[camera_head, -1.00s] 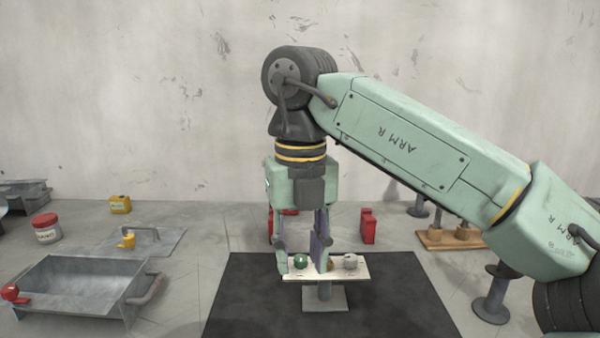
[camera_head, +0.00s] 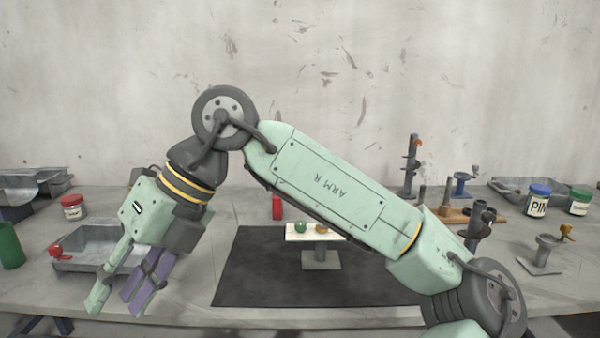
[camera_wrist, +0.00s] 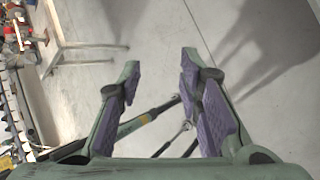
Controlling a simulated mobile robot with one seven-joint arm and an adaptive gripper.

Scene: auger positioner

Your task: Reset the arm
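My gripper (camera_head: 122,290) hangs at the left in the head view, tilted down and to the left, in front of the table and the metal tray. Its two fingers with purple pads are apart, and nothing is between them. In the wrist view my gripper (camera_wrist: 158,75) also shows open and empty over a pale floor. My arm reaches across the head view from the lower right. A small white stand (camera_head: 318,240) on the black mat (camera_head: 262,285) holds a green ball (camera_head: 300,227) and a brownish ball (camera_head: 322,229); my arm hides its right part.
A metal tray (camera_head: 85,265) with a red piece stands at the left, partly behind my gripper. A green cylinder (camera_head: 11,246) is at the far left. Jars labelled PIN (camera_head: 538,201) and several metal fixtures stand at the right. The table's front edge (camera_head: 190,325) is below.

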